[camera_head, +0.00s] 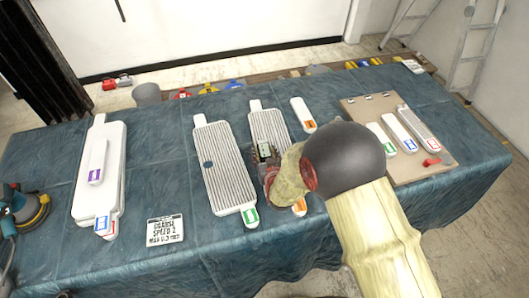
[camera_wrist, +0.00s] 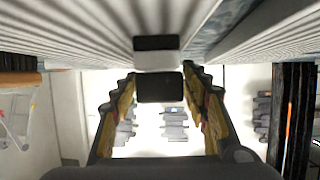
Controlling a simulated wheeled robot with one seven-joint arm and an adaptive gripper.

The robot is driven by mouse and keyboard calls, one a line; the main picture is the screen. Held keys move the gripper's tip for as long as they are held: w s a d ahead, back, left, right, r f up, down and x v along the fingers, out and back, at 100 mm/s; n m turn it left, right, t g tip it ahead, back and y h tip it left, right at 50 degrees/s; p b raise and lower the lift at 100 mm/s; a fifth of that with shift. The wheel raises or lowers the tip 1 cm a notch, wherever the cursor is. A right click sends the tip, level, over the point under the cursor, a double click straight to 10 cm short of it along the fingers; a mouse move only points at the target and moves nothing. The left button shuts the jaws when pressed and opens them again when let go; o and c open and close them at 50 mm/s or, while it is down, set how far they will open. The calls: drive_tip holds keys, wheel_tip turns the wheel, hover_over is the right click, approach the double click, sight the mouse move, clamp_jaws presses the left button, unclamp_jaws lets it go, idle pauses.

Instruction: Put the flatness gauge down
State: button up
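The flatness gauge (camera_head: 267,151) appears as a small pale, boxy device over the ribbed panel (camera_head: 262,116) with an orange tag. In the wrist view, a dark block with a pale band, which I take for the gauge (camera_wrist: 158,88), sits between my fingertips. My gripper (camera_head: 270,172) seems closed on its sides, with its fingers spread by the block's width. The ribbed surface (camera_wrist: 70,30) is very near the block in the wrist view. I cannot tell whether they touch. My arm hides the lower right of that panel in the head view.
A second ribbed panel (camera_head: 222,165) with a green tag lies to the left. A white panel (camera_head: 97,205) lies further left, beside a sander (camera_head: 30,208). A lettered card (camera_head: 165,230) lies in front. A brown board (camera_head: 430,165) bears several tagged bars at right.

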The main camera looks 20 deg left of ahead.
drive_tip(key=shift+o, duration=0.6)
drive_tip(key=shift+r, duration=0.1)
drive_tip(key=shift+s+r, duration=0.15)
drive_tip(key=shift+r, duration=0.05)
drive_tip(key=p+v, duration=0.3)
drive_tip(key=v, duration=0.8)
drive_tip(key=shift+s+d, duration=0.25)
